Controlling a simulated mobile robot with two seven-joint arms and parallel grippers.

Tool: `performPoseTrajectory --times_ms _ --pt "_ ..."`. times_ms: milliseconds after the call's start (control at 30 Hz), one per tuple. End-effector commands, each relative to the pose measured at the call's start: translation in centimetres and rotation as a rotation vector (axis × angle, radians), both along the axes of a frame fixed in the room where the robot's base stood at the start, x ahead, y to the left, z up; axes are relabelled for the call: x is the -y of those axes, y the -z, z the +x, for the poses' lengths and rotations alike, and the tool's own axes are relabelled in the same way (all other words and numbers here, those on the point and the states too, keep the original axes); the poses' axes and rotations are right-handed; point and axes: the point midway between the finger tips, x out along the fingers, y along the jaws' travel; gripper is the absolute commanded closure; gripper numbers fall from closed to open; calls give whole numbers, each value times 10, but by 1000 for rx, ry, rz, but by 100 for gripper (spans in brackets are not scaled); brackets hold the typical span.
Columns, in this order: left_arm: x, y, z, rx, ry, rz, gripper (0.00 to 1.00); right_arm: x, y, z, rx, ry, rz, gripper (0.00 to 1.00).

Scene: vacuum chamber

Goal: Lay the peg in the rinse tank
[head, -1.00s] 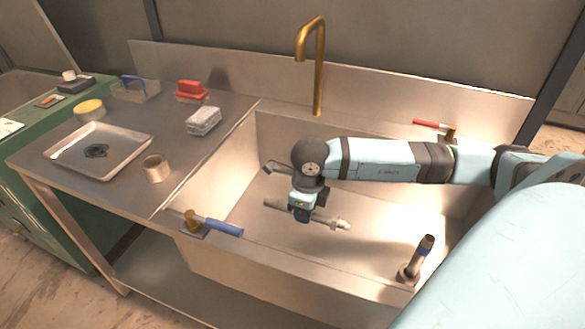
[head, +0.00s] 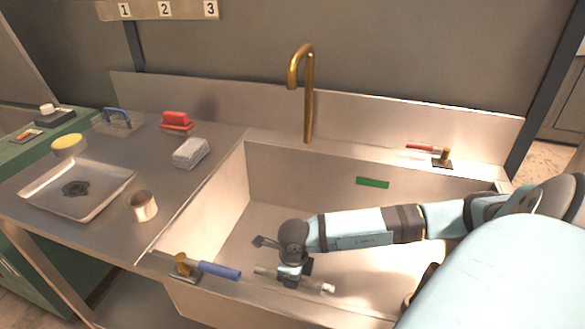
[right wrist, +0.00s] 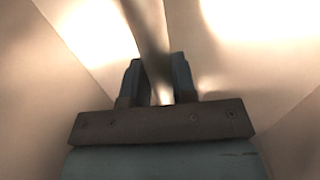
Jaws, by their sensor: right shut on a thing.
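The rinse tank (head: 262,180) is the deep pale metal basin in the middle of the head view. My right gripper (head: 290,281) is down inside it, near the front wall, and is shut around the middle of the peg. The peg (head: 318,286) is a slim, pale grey rod lying roughly level, sticking out on both sides of the gripper. In the right wrist view the peg (right wrist: 149,35) runs between the two dark fingers of the gripper (right wrist: 159,82). I cannot tell whether the peg touches the tank floor. My left gripper is not in view.
A brass faucet (head: 308,90) rises behind the tank. A blue-handled valve (head: 218,270) sits on the front rim and a red-handled valve (head: 428,149) at the back right. The left counter holds a tray (head: 110,200), a cup (head: 143,206) and a white block (head: 190,153).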

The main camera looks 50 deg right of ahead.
Motion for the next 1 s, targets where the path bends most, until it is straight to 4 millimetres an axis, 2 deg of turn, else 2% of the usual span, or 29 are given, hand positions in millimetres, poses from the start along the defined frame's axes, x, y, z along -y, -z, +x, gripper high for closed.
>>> performPoseTrajectory --times_ms 233,433,800,833,933,1000 --pt "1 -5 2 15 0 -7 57 -1 20 0 -1 1 2 100" --pt "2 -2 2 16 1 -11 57 0 49 0 0 1 1 100" --pt "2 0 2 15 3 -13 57 0 54 0 1 0 0 100" --pt "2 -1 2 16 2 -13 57 0 55 0 1 0 0 72" --pt "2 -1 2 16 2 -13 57 0 54 0 1 0 0 50" --pt "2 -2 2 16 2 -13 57 0 54 0 1 0 0 49"
